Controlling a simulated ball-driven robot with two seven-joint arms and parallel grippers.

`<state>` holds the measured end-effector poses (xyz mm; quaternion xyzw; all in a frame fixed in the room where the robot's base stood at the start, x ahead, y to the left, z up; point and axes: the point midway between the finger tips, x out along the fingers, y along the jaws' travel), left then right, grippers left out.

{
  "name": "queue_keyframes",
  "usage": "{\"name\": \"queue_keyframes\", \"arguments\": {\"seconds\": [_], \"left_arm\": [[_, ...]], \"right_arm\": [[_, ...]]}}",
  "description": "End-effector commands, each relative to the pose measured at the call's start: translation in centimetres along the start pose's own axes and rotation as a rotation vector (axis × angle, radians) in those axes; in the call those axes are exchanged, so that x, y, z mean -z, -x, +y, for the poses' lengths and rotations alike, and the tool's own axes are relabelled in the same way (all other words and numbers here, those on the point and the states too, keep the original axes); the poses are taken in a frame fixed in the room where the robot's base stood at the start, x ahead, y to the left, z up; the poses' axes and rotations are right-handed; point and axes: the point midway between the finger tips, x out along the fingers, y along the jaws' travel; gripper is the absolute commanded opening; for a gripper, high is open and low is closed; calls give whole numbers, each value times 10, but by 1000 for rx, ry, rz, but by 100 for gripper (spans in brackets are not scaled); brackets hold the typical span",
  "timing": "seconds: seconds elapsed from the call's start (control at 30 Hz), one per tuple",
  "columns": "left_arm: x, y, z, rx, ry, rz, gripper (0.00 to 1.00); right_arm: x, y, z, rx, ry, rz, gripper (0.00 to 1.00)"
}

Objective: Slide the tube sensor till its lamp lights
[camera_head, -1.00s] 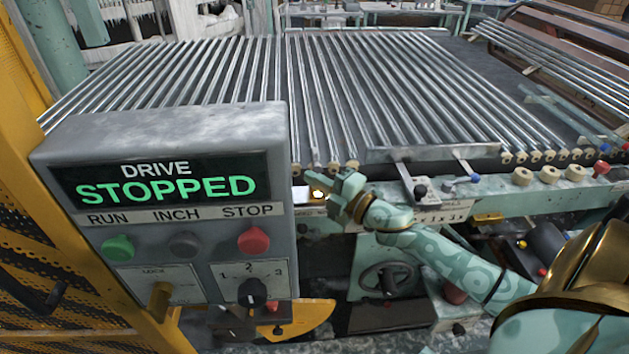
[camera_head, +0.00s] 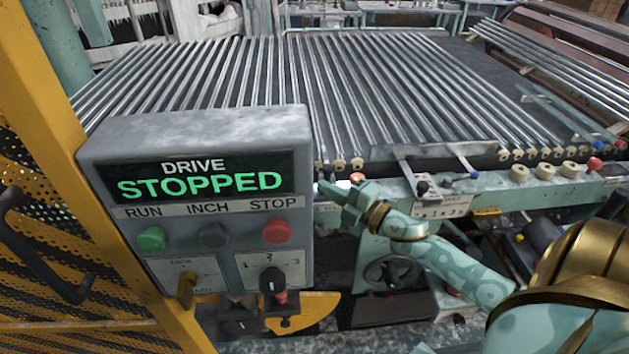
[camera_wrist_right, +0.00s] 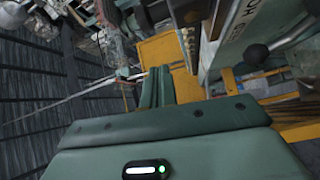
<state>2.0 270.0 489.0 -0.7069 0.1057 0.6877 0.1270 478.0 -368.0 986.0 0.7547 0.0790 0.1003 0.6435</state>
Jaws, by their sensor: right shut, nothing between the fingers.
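Just behind my right gripper, at the front rail, a small orange-copper dome (camera_head: 357,178) and a bright white patch (camera_head: 343,184) show. They look like parts of the tube sensor, but its body is mostly hidden by my gripper. I cannot tell for certain whether the dome is lit. My right gripper (camera_head: 326,189) is shut and empty, pointing left in front of the rail, close to the control box. Whether it touches the sensor is unclear. Its shut fingers (camera_wrist_right: 153,86) also show in the right wrist view. My left gripper is not in view.
The grey control box (camera_head: 200,130) reads "DRIVE STOPPED" and stands just left of my right fingertips. Glass tubes lie on rollers behind the rail (camera_head: 400,190). A clamp with a dark knob (camera_head: 422,187) is to the right. A handwheel (camera_head: 393,272) is below.

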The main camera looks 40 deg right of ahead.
Motion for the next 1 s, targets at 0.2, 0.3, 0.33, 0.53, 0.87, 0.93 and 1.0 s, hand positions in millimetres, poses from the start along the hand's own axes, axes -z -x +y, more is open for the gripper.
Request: {"name": "queue_keyframes", "arguments": {"seconds": [0.2, 0.3, 0.33, 0.53, 0.87, 0.93, 1.0], "left_arm": [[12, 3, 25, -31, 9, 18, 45], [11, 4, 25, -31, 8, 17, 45], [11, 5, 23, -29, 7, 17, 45], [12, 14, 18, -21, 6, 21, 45], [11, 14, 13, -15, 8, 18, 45], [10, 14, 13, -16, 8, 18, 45], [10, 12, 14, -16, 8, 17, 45]], "right_arm": [[1, 39, 0, 0, -2, 0, 0], [1, 50, 0, 1, -4, 0, 14], [2, 53, -2, 2, -12, -5, 22], [18, 84, 1, -119, -498, -189, 43], [6, 98, 3, -299, -1367, -336, 43], [4, 94, 2, -303, -1392, -335, 43], [0, 86, 2, -304, -1393, -332, 43]]}}
